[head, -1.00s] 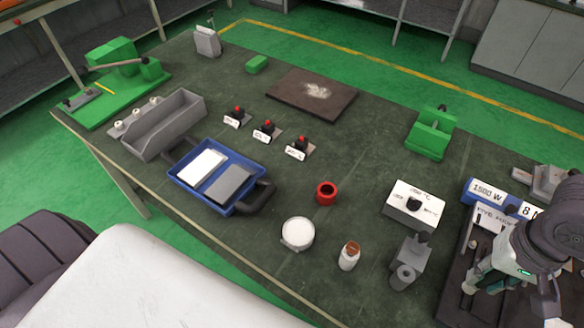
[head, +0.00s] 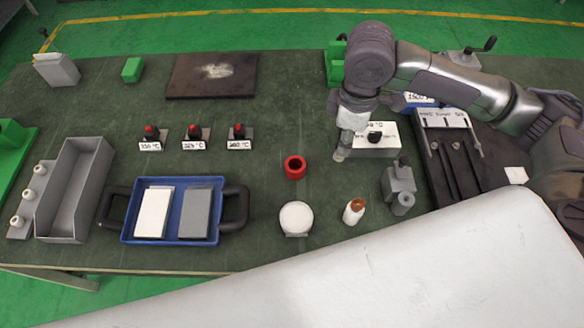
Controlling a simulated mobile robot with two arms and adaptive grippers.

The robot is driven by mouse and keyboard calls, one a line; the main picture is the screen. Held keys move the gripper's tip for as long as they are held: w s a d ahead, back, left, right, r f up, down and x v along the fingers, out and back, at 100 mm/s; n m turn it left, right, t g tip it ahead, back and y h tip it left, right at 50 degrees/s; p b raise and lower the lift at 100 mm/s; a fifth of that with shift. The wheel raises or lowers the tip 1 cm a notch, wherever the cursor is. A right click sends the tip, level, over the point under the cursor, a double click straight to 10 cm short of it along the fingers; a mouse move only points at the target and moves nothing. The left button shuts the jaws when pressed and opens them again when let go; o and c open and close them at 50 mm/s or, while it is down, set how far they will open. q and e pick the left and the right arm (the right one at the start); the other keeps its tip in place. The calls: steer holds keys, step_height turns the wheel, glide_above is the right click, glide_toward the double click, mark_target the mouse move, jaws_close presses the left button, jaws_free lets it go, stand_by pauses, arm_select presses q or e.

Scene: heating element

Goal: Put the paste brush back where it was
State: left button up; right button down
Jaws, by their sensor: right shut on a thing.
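My right gripper (head: 345,140) points down over the table, just left of the white box with a dark knob (head: 374,146). It is shut on a slim thing, taken to be the paste brush, which the fingers hide almost wholly. Nearest to the gripper on the table are a red ring-shaped cup (head: 295,167) to its lower left, a round white-topped pot (head: 296,217), an upright white bottle with a brown cap (head: 354,211) and a grey holder (head: 399,186). I cannot tell which of these is the brush's place. My left gripper is not in view.
A blue tray (head: 182,237) holds a white and a grey slab. A grey bin (head: 70,225) stands at left. A dark fixture (head: 455,170) is at right, under my arm.

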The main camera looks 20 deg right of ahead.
steer(key=d+n, duration=0.1)
steer(key=n, duration=0.2)
steer(key=n+p, duration=0.3)
steer(key=n, duration=0.2)
glide_above(297, 158)
steer(key=s, duration=0.2)
step_height(297, 158, down, 8)
steer(key=f, duration=0.1)
steer(key=f+p, duration=0.1)
steer(key=f, duration=0.1)
steer(key=shift+w+a+f, duration=0.15)
steer(key=shift+a, duration=0.15)
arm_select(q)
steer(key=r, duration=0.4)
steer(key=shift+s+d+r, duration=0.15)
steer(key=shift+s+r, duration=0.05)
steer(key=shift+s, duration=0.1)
arm_select(e)
steer(key=shift+f, duration=0.35)
steer(key=shift+f, duration=0.1)
steer(key=c, duration=0.9)
jaws_free()
steer(key=shift+c, duration=0.2)
